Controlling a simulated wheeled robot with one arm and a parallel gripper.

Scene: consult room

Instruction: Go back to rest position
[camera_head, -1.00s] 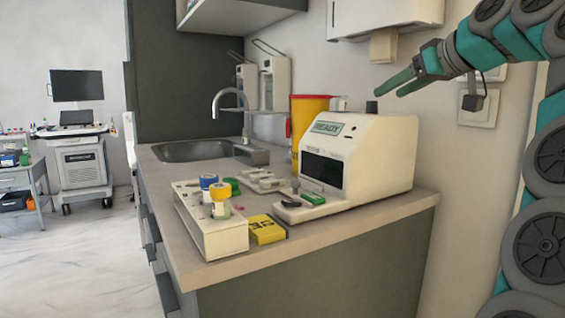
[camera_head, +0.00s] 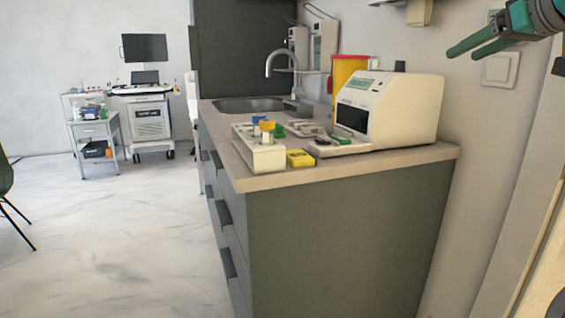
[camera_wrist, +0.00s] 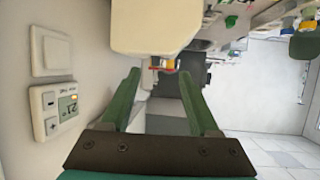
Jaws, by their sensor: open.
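My gripper (camera_head: 468,48) shows at the upper right of the head view, raised near the wall and well above the counter. Its two green fingers are apart and nothing is between them. In the wrist view my gripper (camera_wrist: 160,95) has both fingers spread, with only background in the gap. Most of my arm is outside the head view.
The counter (camera_head: 300,178) carries a white analyzer (camera_head: 415,112), a white tube rack (camera_head: 262,158), a yellow box (camera_head: 300,158) and a sink (camera_head: 245,105). A cart with a monitor (camera_head: 145,47) stands far left. The floor (camera_head: 100,230) at left is open. A chair (camera_head: 6,180) is at the left edge.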

